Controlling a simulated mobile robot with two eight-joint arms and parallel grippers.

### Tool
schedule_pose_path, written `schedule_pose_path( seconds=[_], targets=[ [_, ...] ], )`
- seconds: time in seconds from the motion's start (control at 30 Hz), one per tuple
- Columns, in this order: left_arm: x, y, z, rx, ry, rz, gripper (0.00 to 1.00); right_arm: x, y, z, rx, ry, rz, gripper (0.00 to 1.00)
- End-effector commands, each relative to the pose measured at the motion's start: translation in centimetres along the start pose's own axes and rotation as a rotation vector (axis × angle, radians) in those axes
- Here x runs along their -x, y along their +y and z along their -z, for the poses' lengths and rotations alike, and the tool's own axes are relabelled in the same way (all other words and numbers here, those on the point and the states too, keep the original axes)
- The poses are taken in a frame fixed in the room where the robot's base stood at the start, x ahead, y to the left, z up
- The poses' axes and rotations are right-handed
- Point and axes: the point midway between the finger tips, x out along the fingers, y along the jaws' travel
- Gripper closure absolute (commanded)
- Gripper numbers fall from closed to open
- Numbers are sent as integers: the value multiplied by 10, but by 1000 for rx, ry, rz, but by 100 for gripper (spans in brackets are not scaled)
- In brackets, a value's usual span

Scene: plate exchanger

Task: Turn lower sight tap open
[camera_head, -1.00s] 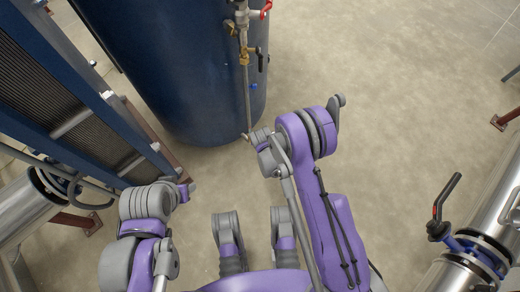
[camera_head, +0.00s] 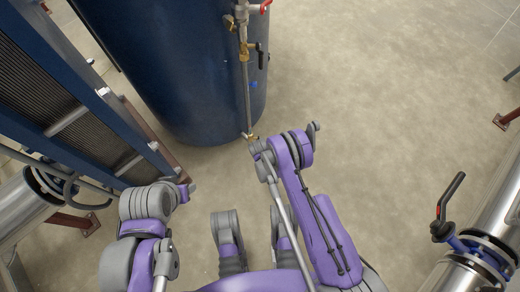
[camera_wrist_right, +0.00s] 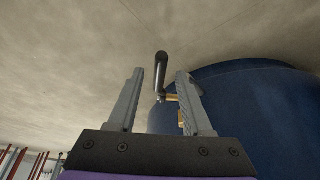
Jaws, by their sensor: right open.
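A vertical sight pipe (camera_head: 246,95) runs down the front of the blue tank (camera_head: 175,70). A brass tap with a black lever (camera_head: 261,57) sits on its upper part, and a small brass fitting (camera_head: 251,137) shows at its lower end beside my right arm. In the right wrist view, my right gripper (camera_wrist_right: 160,98) is open. A black tap lever (camera_wrist_right: 161,72) stands between the fingers near their tips, apart from both. Brass parts (camera_wrist_right: 172,97) show behind the lever, partly hidden by the right finger. My left gripper is not visible.
A red handle (camera_head: 265,6) is at the pipe's top. A plate exchanger with a blue frame (camera_head: 75,75) stands at the left. A steel pipe (camera_head: 490,225) with a black-levered valve (camera_head: 448,200) is at the right. The floor right of the tank is clear.

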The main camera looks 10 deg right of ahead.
Motion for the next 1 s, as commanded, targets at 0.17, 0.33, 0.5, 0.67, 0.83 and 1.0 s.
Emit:
schedule_pose_path(
  seconds=[0.17,0.33,0.5,0.67,0.83,1.0],
  targets=[
    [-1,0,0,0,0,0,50,-5,0,0,0,0,0,50],
    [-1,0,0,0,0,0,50,-5,0,0,0,0,0,50],
    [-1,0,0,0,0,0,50,-5,0,0,0,0,0,79],
    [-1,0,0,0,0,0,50,-5,0,0,0,0,0,100],
    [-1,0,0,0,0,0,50,-5,0,0,0,0,0,100],
    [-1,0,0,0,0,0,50,-5,0,0,0,0,0,100]
  ],
)
